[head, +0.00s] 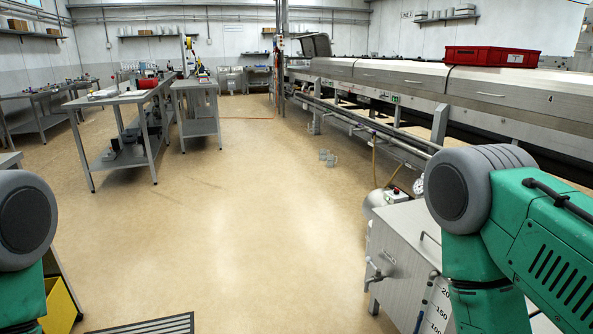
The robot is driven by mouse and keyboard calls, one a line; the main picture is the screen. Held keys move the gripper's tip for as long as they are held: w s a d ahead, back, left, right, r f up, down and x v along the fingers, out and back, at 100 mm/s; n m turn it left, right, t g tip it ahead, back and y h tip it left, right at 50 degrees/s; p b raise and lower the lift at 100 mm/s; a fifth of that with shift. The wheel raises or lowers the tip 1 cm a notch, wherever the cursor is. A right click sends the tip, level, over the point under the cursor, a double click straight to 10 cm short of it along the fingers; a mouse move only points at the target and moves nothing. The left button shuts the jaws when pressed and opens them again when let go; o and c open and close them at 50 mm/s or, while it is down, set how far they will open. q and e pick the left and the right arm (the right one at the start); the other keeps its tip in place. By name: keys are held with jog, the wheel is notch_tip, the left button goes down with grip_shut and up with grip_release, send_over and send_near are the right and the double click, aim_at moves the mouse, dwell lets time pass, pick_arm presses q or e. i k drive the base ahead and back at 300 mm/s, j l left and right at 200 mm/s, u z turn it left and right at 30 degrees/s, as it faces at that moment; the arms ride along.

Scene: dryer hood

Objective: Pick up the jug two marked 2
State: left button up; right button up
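Neither gripper is in view. Only parts of my green and grey arms show, at the left edge and at the right. Both are far from the jugs.
The long machine (460,82) runs along the right, with a red crate (490,57) on top. A metal cabinet (405,250) with a tap stands at the near right. Workbenches (115,100) stand on the left. The floor (230,220) between is clear.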

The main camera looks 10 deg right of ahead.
aim_at(331, 158)
jog(key=i, duration=12.1)
jog(key=i+j, duration=0.1)
jog(key=i, duration=0.9)
jog(key=i+z, duration=0.15)
jog(key=i, duration=0.8)
jog(key=z, duration=0.5)
jog(key=i+j+z, duration=0.1)
jog(key=z, duration=0.9)
jog(key=j+z, duration=0.15)
jog(key=z, duration=0.35)
jog(key=i, duration=0.05)
